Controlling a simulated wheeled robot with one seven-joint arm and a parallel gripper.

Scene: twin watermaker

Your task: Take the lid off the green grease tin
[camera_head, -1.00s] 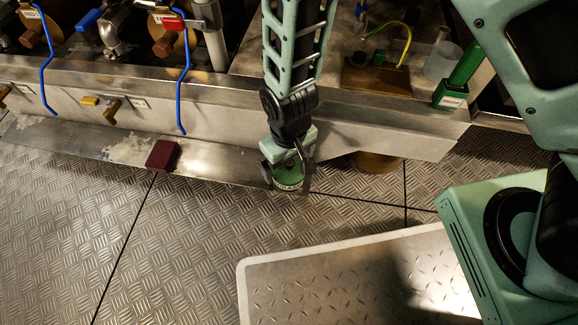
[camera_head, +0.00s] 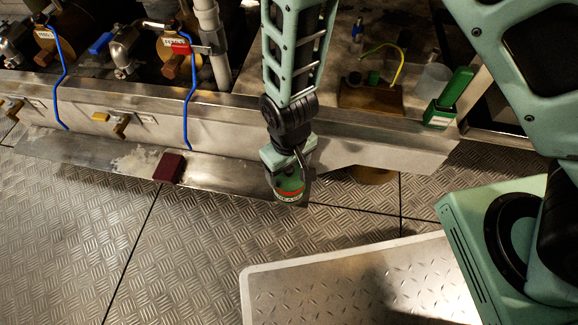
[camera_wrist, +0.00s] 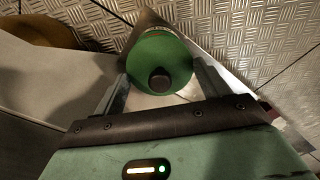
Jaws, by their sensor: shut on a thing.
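The green grease tin (camera_head: 289,187) with a red band and pale lettering hangs below my gripper (camera_head: 287,165) in the head view, at the front edge of the low metal ledge. In the wrist view I look down on its round green lid (camera_wrist: 178,62), which has a dark knob (camera_wrist: 160,79) in the middle. The lid is on the tin. My gripper (camera_wrist: 163,80) has a finger on each side of the green round and is shut on the tin. The fingertips are partly hidden. I cannot tell whether the tin touches anything below.
A dark red block (camera_head: 168,167) lies on the ledge (camera_head: 222,177) to the left. A pale-edged floor plate (camera_head: 340,280) lies in front. The patterned floor (camera_head: 180,255) is clear.

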